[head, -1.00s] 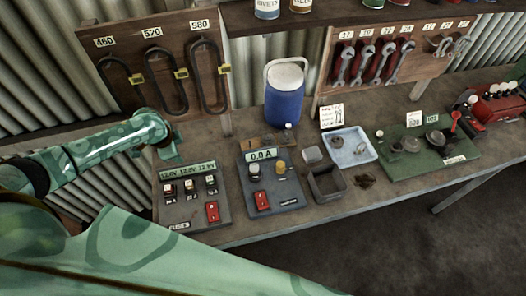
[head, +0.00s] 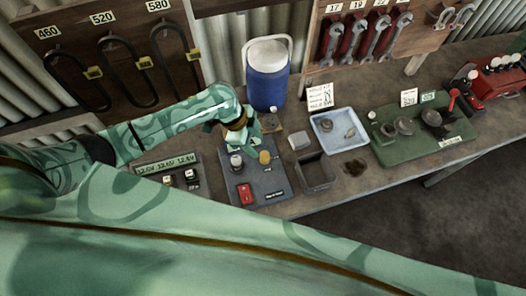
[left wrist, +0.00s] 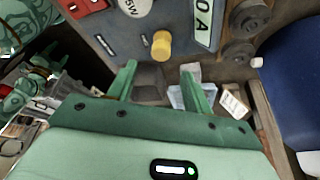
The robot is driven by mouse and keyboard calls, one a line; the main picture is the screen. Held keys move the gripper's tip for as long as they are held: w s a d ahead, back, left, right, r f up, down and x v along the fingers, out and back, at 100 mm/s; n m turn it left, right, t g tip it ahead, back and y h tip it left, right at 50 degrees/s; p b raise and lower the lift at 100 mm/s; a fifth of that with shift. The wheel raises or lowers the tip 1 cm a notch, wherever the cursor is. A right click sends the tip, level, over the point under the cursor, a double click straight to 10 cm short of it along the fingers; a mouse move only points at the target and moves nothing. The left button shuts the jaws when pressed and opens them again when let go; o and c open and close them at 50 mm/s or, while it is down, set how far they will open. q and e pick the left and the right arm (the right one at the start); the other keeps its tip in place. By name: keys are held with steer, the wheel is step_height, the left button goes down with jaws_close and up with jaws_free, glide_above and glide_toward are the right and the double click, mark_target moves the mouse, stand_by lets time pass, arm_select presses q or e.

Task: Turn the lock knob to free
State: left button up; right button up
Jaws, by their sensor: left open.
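A dark panel (head: 273,192) on the bench carries a yellow knob (head: 264,157), a pale round knob (head: 236,161) and a red switch (head: 244,194). Which knob is the lock knob cannot be read from the labels. My left gripper (head: 240,132) is above the back of this panel and hides its display in the head view. In the left wrist view the fingers of my left gripper (left wrist: 160,82) are apart and empty. The yellow knob (left wrist: 161,45) stands just beyond the fingertips, roughly between them, with a gap. My right gripper is not in view.
A blue cooler (head: 268,83) stands close behind my left gripper. An open dark box (head: 317,172), a pale blue tray (head: 338,128) and a green board (head: 420,143) lie to the right. My arm partly covers the meter panel (head: 168,166) at left.

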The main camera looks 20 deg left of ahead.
mark_target(264, 154)
arm_select(q)
steer(key=b+x, duration=0.1)
steer(key=x, duration=0.4)
steer(key=shift+w+f, duration=0.15)
steer(key=shift+f, duration=0.15)
steer(key=shift+d+f, duration=0.1)
steer(key=shift+f, duration=0.2)
steer(key=shift+d+f, duration=0.15)
steer(key=shift+f, duration=0.15)
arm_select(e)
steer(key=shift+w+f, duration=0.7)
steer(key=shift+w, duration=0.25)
arm_select(q)
steer(key=c, duration=1)
